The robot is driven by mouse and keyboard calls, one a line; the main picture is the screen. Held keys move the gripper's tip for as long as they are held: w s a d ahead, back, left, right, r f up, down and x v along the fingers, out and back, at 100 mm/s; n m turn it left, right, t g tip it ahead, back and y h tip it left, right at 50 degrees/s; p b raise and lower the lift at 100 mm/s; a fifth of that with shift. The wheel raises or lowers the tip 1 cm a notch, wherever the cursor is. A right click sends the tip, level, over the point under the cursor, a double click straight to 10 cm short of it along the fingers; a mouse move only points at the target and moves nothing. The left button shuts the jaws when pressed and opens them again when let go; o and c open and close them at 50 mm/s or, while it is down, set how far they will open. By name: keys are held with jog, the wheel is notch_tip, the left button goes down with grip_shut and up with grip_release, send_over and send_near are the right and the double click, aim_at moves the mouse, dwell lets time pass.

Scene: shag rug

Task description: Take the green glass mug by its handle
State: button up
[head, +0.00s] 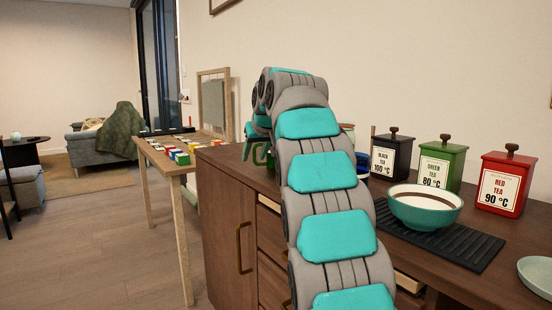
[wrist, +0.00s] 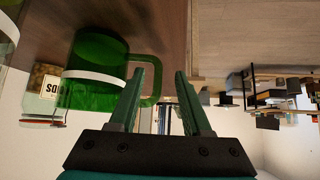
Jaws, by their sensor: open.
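The green glass mug (wrist: 92,80) lies left of centre in the wrist view, which looks tilted over. Its handle (wrist: 157,72) points right, towards my gripper. My gripper (wrist: 162,72) is open, with one finger on each side of the picture's middle. The handle's outer bar shows between the fingertips, and the left finger covers part of the handle's lower end. I cannot tell how deep the handle is between the fingers. In the head view my arm hides most of the mug's area, and I cannot make the mug out clearly.
A labelled jar (wrist: 44,92) stands close by the mug. On the wooden cabinet are black (head: 391,157), green (head: 440,165) and red (head: 505,184) tea tins and a teal bowl (head: 425,213) on a black ribbed mat (head: 470,245). A side table (head: 172,165) stands behind, left.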

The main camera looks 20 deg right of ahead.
jog(key=x, duration=0.4)
jog(key=shift+w+d+f, duration=0.15)
jog(key=shift+w+d, duration=0.05)
jog(key=shift+c, duration=0.2)
grip_shut()
dwell(1.0)
